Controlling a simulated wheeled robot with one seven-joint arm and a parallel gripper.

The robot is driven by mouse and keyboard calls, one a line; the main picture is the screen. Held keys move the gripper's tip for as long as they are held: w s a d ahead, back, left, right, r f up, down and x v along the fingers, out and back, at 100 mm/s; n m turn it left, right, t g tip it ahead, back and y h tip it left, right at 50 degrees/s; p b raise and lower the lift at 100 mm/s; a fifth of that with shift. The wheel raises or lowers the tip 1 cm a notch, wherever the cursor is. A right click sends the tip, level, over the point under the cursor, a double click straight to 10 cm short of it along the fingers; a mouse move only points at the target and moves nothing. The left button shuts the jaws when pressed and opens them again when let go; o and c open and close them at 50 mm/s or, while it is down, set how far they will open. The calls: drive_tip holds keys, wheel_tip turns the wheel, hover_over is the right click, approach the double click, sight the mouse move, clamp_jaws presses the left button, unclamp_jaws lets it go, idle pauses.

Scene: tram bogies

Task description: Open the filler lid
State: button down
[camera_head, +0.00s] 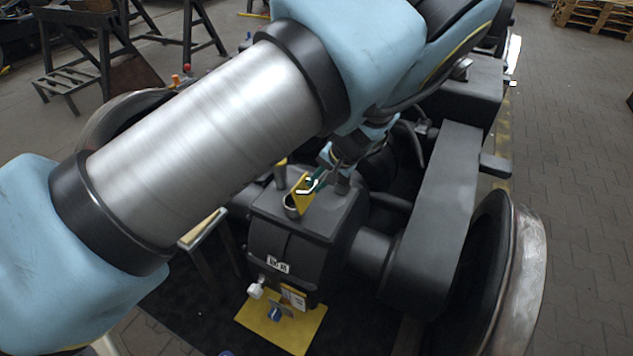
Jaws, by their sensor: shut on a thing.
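The yellow filler lid (300,192) stands steeply tilted up at the filler neck (291,207) on top of the dark gearbox housing (300,240). The round mouth of the neck shows below and in front of the lid. My gripper (313,186) comes from the upper right and is shut on the lid at its right side. The fingertips are small here, and their exact hold on the lid's edge is hard to make out. My arm hides much of the area behind and to the left of the housing.
A yellow sheet (282,326) lies on the floor below the housing. A wheel (510,280) and a dark frame beam (440,220) stand to the right. Trestles (120,50) stand at the back left. Paved floor (580,180) at the right is clear.

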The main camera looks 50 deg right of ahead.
drive_tip(key=shift+a+f, duration=0.25)
drive_tip(key=c, duration=1.2)
unclamp_jaws()
drive_tip(key=o, duration=0.4)
drive_tip(key=shift+d+r, duration=0.1)
drive_tip(key=shift+d, duration=0.05)
drive_tip(key=shift+c, duration=0.2)
drive_tip(key=b+v, duration=0.1)
drive_tip(key=v, duration=0.9)
drive_tip(key=shift+r+b, duration=0.35)
drive_tip(key=shift+s, duration=0.1)
drive_tip(key=shift+c, duration=0.2)
